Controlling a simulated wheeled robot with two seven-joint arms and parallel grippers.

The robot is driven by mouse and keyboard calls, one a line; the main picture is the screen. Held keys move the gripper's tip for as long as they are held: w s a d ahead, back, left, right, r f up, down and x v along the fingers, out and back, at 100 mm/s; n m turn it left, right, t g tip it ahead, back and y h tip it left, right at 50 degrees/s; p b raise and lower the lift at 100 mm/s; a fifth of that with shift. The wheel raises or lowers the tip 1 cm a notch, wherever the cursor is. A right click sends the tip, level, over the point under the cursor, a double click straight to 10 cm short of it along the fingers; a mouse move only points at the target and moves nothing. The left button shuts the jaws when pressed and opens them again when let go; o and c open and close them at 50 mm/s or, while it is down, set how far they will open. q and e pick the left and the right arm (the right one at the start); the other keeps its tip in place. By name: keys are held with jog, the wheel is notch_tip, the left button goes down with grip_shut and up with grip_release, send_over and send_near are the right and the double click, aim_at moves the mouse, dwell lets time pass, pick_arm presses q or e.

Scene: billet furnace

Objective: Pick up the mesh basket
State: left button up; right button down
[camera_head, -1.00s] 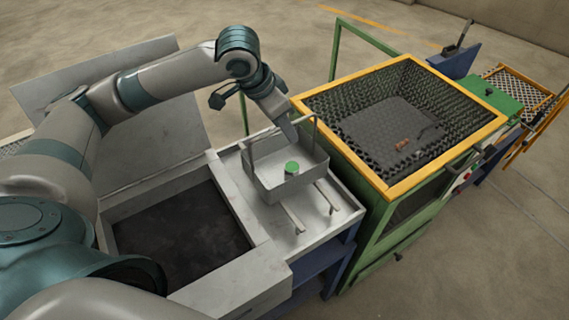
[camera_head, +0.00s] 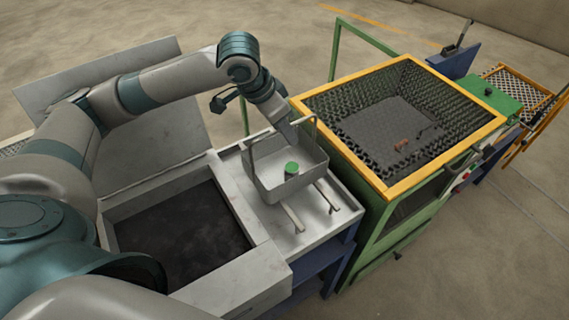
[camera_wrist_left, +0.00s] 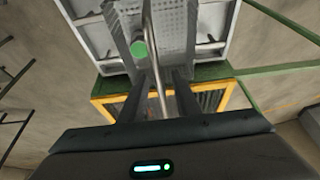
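The mesh basket (camera_head: 270,187) is a grey open box with a tall wire handle. It stands on the pale bench top (camera_head: 262,218), and a green-topped piece (camera_head: 291,168) is inside it. My left gripper (camera_head: 291,139) points down at the handle from behind the basket. In the left wrist view the handle bar (camera_wrist_left: 153,55) passes between the two dark fingers of my left gripper (camera_wrist_left: 160,85). The fingers stand apart with gaps beside the bar. The basket (camera_wrist_left: 172,28) shows beyond them. My right gripper is out of view.
A green machine with a yellow-rimmed, mesh-lined bin (camera_head: 340,150) stands close on the right. A dark recessed pit (camera_head: 180,235) lies on the left of the bench. Two short rails (camera_head: 293,217) stick out in front of the basket.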

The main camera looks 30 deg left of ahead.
pick_arm(q)
grip_shut()
jog(key=shift+r, duration=0.15)
dwell(1.2)
